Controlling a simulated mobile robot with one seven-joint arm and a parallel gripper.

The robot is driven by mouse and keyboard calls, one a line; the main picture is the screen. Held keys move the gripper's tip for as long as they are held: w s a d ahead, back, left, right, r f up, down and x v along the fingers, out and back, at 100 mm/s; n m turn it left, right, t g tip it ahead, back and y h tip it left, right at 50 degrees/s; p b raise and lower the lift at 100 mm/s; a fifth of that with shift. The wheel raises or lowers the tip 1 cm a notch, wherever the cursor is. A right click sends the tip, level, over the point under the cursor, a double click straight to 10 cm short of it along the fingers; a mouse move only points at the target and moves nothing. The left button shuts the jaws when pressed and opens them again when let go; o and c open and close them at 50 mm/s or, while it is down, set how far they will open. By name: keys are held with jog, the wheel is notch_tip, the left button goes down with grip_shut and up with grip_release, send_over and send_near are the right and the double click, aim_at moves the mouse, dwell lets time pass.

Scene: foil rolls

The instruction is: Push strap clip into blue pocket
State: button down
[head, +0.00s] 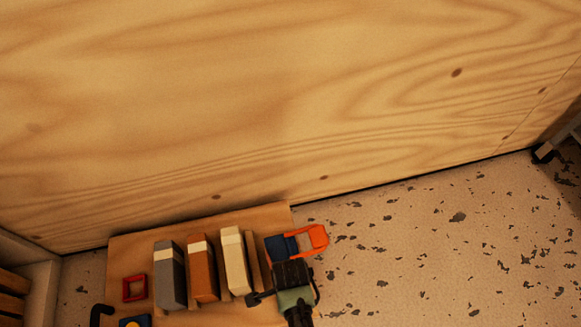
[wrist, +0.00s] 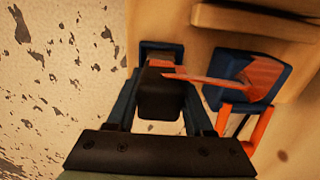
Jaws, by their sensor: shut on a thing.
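My gripper (head: 292,273) is at the right edge of the wooden board, next to a blue part (head: 283,247) and an orange open frame (head: 314,238). In the wrist view my gripper (wrist: 160,100) is shut on a dark block, which seems to be the strap clip (wrist: 159,95). A thin orange-red strap (wrist: 205,80) runs from the block to a blue housing (wrist: 245,82) at the right. A blue square-rimmed pocket (wrist: 160,47) shows just beyond the block. The block covers part of it, and I cannot tell whether they touch.
On the wooden board (head: 128,250) stand a grey block (head: 171,278), a brown block (head: 202,272) and a cream block (head: 235,262). A red square frame (head: 134,288) lies at the left. A plywood wall (head: 270,110) rises behind. The speckled surface (head: 430,240) at right is clear.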

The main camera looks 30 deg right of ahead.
jog(key=shift+f, duration=0.25)
jog(key=shift+f, duration=0.35)
jog(key=shift+f+b, duration=0.35)
jog(key=shift+f, duration=0.05)
dwell(0.8)
jog(key=shift+c, duration=1)
grip_release()
jog(key=shift+r, duration=0.1)
notch_tip(320, 180, up, 8)
jog(key=p, duration=0.9)
